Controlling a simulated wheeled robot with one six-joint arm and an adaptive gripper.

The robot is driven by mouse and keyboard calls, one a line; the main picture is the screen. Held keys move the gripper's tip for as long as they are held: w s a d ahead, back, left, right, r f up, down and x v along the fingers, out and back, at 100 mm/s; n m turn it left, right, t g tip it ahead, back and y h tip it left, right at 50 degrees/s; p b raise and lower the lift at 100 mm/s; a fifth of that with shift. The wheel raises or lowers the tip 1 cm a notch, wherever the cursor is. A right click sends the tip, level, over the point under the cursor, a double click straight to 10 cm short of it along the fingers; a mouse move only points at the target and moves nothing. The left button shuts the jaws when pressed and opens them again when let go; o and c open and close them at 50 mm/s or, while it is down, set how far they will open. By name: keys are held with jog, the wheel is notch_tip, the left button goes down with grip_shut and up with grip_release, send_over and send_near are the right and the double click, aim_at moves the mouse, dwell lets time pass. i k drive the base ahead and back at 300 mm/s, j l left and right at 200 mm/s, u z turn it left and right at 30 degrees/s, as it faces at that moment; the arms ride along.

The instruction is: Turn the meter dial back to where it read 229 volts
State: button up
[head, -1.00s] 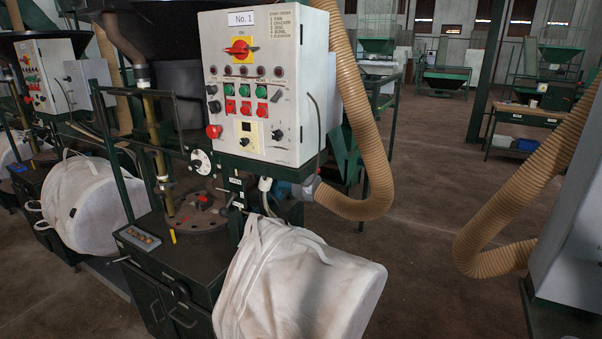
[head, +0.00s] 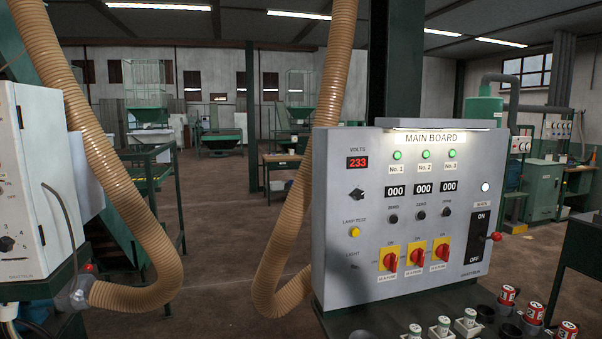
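The main board (head: 400,215) is a grey panel standing at right of centre in the head view. Its red volts display (head: 357,162) reads 233. Below the display is a small black selector knob (head: 356,194), which is likely the meter dial; its exact pointer direction is too small to tell. My gripper does not show in the head view.
Tan hoses (head: 135,190) hang left of the board. A white control box (head: 30,190) stands at the far left edge. Several red cans (head: 507,296) and small white-green items (head: 443,326) stand in front of the board. Open floor (head: 225,240) lies behind.

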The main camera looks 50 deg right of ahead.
aim_at(359, 194)
jog(key=z, duration=1.5)
